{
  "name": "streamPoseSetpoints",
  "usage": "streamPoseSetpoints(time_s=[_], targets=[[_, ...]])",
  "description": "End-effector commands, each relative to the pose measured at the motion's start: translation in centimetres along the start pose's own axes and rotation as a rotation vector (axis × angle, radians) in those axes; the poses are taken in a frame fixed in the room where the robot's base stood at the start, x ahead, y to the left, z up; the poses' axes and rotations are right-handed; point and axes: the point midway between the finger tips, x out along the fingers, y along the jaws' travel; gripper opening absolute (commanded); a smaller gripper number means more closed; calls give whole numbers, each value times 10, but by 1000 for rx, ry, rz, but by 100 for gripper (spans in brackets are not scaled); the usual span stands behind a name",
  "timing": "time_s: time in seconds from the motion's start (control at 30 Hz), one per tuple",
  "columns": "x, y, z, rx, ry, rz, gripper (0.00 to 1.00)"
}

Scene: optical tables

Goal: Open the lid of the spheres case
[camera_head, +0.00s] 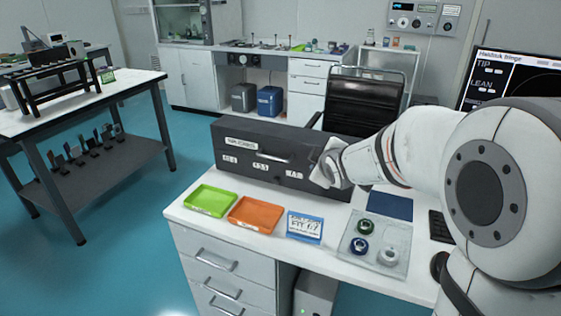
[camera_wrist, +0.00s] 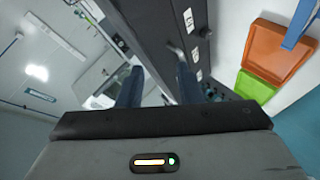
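A long dark grey case (camera_head: 262,140) with white labels and a bar handle (camera_head: 272,157) on its front stands on the white desk; its label text is too small to read surely. Its lid looks shut. In the wrist view the case (camera_wrist: 165,22) runs up from the fingers, with the handle (camera_wrist: 177,51) beyond them. My gripper (camera_wrist: 158,78) shows two blue fingers set apart, with no thing held between them. In the head view my gripper (camera_head: 326,168) is at the right part of the case front; its fingers are hard to make out. Contact with the case cannot be told.
In front of the case lie a green tray (camera_head: 210,200), an orange tray (camera_head: 256,214) and a blue label card (camera_head: 304,227). A clear plate (camera_head: 378,243) with small round parts lies to the right. A black chair (camera_head: 362,103) stands behind the desk.

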Motion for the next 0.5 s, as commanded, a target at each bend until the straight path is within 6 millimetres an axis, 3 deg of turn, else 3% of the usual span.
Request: streamPoseSetpoints(time_s=[0.03, 0.1, 0.2, 0.33, 0.5], targets=[[40, -24, -1, -94, 65, 30, 32], [72, -36, -15, -219, 154, 87, 32], [103, -50, -32, -355, 254, 160, 32], [124, -62, -47, -457, 332, 224, 32], [136, -62, -58, -495, 361, 252, 32]])
